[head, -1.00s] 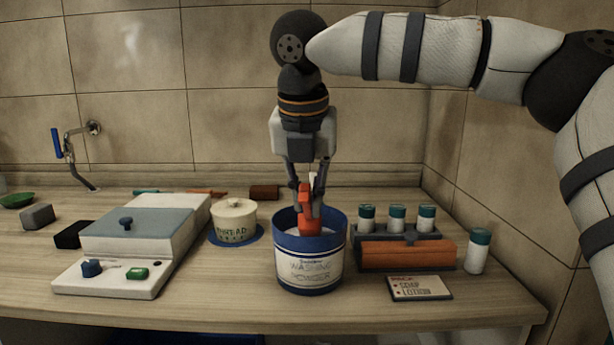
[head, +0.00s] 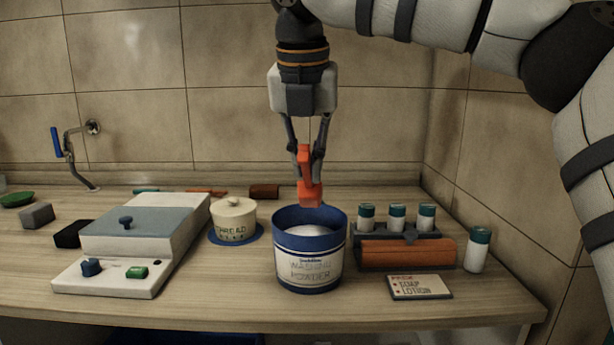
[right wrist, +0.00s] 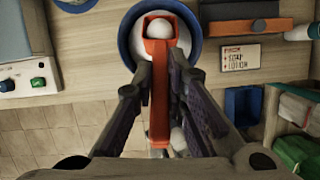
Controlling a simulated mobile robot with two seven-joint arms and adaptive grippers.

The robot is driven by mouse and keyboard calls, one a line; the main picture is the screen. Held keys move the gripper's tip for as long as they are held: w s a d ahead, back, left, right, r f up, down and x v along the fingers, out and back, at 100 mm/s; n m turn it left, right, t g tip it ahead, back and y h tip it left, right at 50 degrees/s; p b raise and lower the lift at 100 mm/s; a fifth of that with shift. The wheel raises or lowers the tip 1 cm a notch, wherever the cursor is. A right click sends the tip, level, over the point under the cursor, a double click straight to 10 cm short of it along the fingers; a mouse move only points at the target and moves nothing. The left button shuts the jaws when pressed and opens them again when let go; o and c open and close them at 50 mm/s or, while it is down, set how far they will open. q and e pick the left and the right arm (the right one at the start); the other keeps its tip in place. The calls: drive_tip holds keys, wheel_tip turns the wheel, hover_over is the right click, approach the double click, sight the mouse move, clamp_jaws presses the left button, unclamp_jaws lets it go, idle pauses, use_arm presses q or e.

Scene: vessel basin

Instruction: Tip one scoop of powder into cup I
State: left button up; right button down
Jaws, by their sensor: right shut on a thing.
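My right gripper (head: 306,150) is shut on the handle of an orange-red scoop (head: 310,194), held upright above a blue-rimmed white tub (head: 309,268) lettered as washing powder. The scoop is clear of the tub's rim. White powder (head: 312,231) shows inside the tub. In the right wrist view the scoop (right wrist: 160,95) lies over the tub (right wrist: 128,38), and a white mound of powder (right wrist: 160,28) shows within the scoop's bowl. I cannot make out any cup marked I. My left gripper is not in view.
A white machine with a grey-blue lid (head: 140,228) stands left. A lidded cream pot (head: 234,218) sits on a blue saucer. At the right are a rack with several teal-capped vials (head: 397,217), one loose vial (head: 478,250) and a card (head: 420,287).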

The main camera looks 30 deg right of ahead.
sight(303, 151)
drive_tip(key=t+h, duration=0.1)
drive_tip(key=s+a+r+t+h, duration=0.1)
drive_tip(key=t, duration=0.1)
drive_tip(key=s+t+h, duration=0.1)
drive_tip(key=shift+s+a+r, duration=0.2)
drive_tip(key=shift+a, duration=0.2)
drive_tip(key=shift+s+a+r+t+h, duration=0.15)
drive_tip(key=shift+s+t+h, duration=0.05)
drive_tip(key=shift+t+h, duration=0.25)
drive_tip(key=shift+s+a+r+t+h, duration=0.15)
drive_tip(key=shift+t+h, duration=0.2)
drive_tip(key=shift+t, duration=0.2)
drive_tip(key=shift+f, duration=0.1)
